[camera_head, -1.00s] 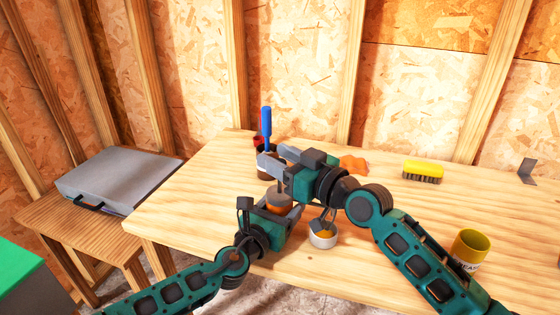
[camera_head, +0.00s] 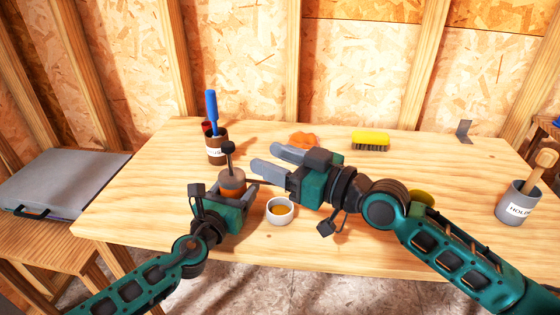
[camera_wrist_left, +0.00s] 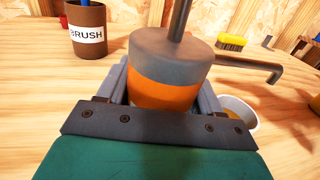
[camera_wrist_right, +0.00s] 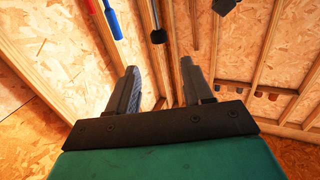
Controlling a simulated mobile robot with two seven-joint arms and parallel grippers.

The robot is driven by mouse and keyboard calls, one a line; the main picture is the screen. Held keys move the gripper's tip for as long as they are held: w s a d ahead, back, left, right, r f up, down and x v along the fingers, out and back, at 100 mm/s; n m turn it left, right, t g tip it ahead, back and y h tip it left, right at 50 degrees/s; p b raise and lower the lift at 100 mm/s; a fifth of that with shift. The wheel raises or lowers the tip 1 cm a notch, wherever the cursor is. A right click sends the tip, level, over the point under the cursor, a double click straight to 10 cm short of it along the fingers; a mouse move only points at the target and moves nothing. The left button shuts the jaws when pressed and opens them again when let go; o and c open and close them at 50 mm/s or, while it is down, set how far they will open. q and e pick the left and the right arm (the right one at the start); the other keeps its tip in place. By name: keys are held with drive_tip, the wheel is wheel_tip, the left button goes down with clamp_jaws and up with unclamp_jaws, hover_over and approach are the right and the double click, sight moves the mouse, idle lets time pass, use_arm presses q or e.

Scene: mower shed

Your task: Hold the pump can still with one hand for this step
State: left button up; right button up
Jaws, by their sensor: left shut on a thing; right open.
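The pump can (camera_head: 232,184) is orange with a grey top, a dark plunger knob and a bent spout. It stands upright on the bench. My left gripper (camera_head: 228,192) is shut on the can's body; the left wrist view shows the can (camera_wrist_left: 165,92) between its fingers. My right gripper (camera_head: 271,161) is open and empty, to the right of the pump knob and above the bench. The spout points right, partly hidden by the right gripper in the head view. A small white cup (camera_head: 280,212) with orange-yellow contents stands to the right of the can.
A brown holder (camera_head: 217,150) labelled BRUSH, with a blue-handled tool, stands behind the can. An orange rag (camera_head: 304,139) and a yellow brush (camera_head: 370,140) lie farther back. A grey holder (camera_head: 517,203) with a wooden handle stands at right. The bench front is mostly clear.

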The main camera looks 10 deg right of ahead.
sight(226, 144)
drive_tip(key=shift+s+d, duration=0.35)
drive_tip(key=shift+s, duration=0.05)
